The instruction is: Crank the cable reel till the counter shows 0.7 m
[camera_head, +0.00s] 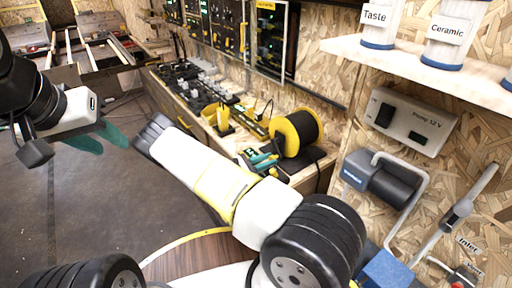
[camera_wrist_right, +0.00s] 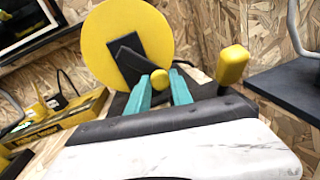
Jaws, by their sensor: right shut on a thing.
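The cable reel (camera_head: 297,132) has yellow flanges and dark cable, and it stands at the right end of the workbench. In the right wrist view its yellow disc (camera_wrist_right: 105,45) carries a black crank arm (camera_wrist_right: 128,66) with a round yellow knob (camera_wrist_right: 160,79). My right gripper (camera_head: 266,161) is at the reel's near side. In the right wrist view its teal fingers (camera_wrist_right: 162,88) close around the knob, which shows between them. My left gripper (camera_head: 115,146) is open and empty over the floor, far from the reel. I cannot read any counter figure.
A yellow handle (camera_wrist_right: 233,65) stands close right of my right fingers. Yellow containers (camera_head: 222,119) and tools crowd the workbench left of the reel.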

